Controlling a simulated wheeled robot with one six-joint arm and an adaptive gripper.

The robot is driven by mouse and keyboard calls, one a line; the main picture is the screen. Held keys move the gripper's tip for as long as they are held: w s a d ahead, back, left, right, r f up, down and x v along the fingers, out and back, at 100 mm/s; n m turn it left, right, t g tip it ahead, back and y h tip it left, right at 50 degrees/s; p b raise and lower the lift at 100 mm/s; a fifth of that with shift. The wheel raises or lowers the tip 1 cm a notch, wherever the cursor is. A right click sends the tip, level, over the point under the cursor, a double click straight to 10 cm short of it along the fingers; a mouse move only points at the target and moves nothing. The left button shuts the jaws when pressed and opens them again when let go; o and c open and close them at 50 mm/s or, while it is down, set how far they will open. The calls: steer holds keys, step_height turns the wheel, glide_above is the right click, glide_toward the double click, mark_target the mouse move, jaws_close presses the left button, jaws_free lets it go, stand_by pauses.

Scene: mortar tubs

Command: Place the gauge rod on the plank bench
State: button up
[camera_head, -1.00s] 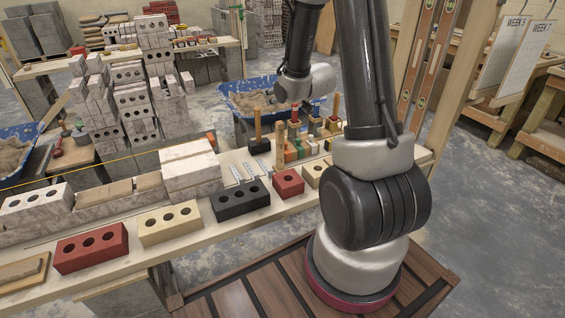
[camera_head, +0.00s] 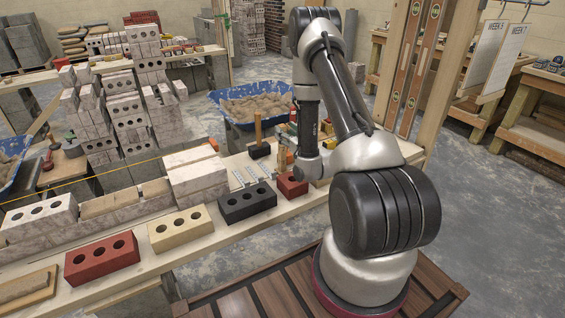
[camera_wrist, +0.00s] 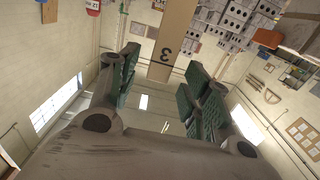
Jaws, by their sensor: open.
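The plank bench (camera_head: 190,262) is a long pale timber plank running across the head view, with bricks on it. My gripper (camera_wrist: 163,62) shows in the wrist view, open, with its two green-padded fingers apart and nothing seen held between them. I cannot pick out the gauge rod with certainty.
On the bench stand a red brick (camera_head: 102,258), a cream brick (camera_head: 180,229), a black brick (camera_head: 247,203) and a wooden-handled mallet (camera_head: 259,148). A blue tub of mortar (camera_head: 250,105) stands behind. An upright post (camera_head: 452,75) with levels rises at right.

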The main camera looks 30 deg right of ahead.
mark_target(284, 130)
steer(key=w, duration=0.3)
steer(key=shift+w+f, duration=0.1)
steer(key=shift+w, duration=0.25)
steer(key=shift+c, duration=0.4)
jaws_close()
